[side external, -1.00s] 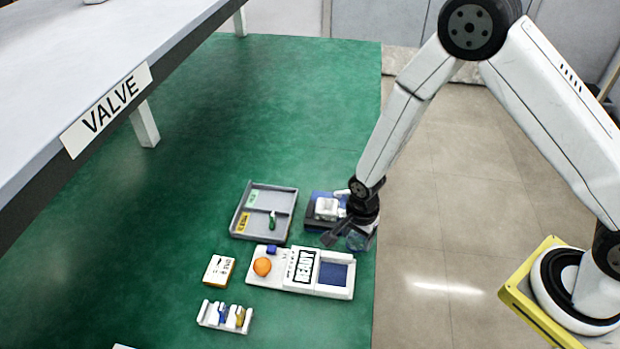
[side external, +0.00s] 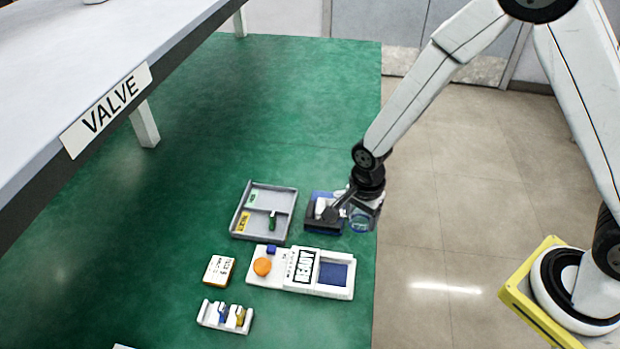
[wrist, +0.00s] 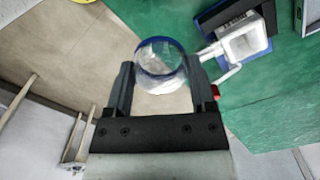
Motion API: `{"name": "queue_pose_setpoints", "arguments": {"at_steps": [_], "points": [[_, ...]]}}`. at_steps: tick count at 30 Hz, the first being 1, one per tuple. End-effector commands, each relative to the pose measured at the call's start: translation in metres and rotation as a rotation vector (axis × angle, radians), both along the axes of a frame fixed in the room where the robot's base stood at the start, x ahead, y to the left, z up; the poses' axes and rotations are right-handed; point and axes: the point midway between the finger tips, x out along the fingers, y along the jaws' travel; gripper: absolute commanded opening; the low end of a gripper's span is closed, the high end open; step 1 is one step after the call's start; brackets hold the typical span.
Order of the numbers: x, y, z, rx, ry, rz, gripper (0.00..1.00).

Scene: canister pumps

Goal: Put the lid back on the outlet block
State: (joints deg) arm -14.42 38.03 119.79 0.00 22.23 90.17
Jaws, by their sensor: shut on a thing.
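My gripper (wrist: 158,68) is shut on a clear round cup-like piece (wrist: 160,82) with a blue rim. In the side external view my gripper (side external: 350,212) holds this clear piece (side external: 362,222) near the mat's right edge, and it looks raised. I cannot tell for sure that it is the lid. Just left of it is a white block with a spout on a dark blue base (side external: 311,206), partly hidden by my gripper. In the wrist view the white block (wrist: 243,43) is right of the clear piece, with a white tube close to my right finger.
A grey divided tray (side external: 247,232) is left of the base. The VALVE shelf (side external: 75,140) overhangs at left. The green mat behind is clear.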

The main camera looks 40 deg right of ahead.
Motion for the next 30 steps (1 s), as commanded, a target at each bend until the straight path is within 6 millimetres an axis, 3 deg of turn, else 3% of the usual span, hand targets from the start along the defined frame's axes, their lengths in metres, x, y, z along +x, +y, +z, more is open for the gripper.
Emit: {"name": "queue_pose_setpoints", "arguments": {"at_steps": [17,23,30], "points": [[0.008,0.001,0.001,0.001,-0.003,0.000,0.16],[0.030,0.002,0.004,0.000,-0.002,0.003,0.16],[0.071,0.003,0.013,0.001,-0.003,0.007,0.16]]}}
